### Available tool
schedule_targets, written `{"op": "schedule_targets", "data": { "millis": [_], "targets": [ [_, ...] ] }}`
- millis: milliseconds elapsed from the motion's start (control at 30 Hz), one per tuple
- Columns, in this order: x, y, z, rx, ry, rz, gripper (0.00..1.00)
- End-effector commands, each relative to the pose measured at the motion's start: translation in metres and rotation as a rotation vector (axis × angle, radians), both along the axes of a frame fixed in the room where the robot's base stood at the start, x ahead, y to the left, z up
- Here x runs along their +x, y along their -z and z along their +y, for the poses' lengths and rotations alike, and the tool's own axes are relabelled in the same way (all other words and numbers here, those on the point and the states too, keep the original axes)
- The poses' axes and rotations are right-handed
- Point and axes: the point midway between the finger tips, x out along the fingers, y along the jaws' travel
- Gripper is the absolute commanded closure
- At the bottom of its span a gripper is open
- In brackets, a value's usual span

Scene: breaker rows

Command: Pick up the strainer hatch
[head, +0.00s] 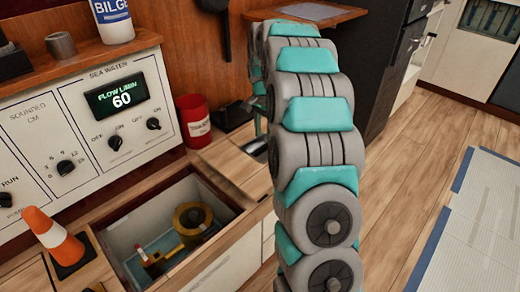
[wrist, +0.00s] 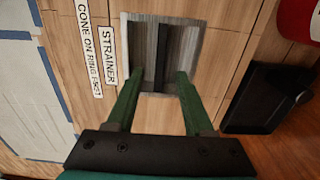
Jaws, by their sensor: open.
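A square, grey metal-framed inset (wrist: 197,45) sits in the wooden surface beside a STRAINER label (wrist: 108,60) in the wrist view. A dark upright strip (wrist: 160,50) runs down its middle. I take this inset to be on the strainer hatch; the hatch's own edges are not clear. My gripper (wrist: 157,80) is open and empty, its two green fingers apart over the near part of the inset. I cannot tell whether the tips touch anything.
A black box-like object (wrist: 265,97) lies right of the inset, near a red container (head: 195,120). An open compartment with a yellow round fitting (head: 193,217) is at left. An orange cone (head: 52,238) stands by the control panel (head: 85,130).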

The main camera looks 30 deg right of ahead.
Motion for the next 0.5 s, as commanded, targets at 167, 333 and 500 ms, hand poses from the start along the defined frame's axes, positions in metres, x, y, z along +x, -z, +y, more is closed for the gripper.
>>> {"op": "schedule_targets", "data": {
  "millis": [167,333,500],
  "targets": [
    [-0.001,0.014,0.001,0.001,-0.001,0.001,0.47],
    [-0.001,0.034,0.004,0.001,-0.002,0.003,0.47],
    [-0.002,0.057,0.004,0.001,-0.001,0.004,0.47]
  ]
}}
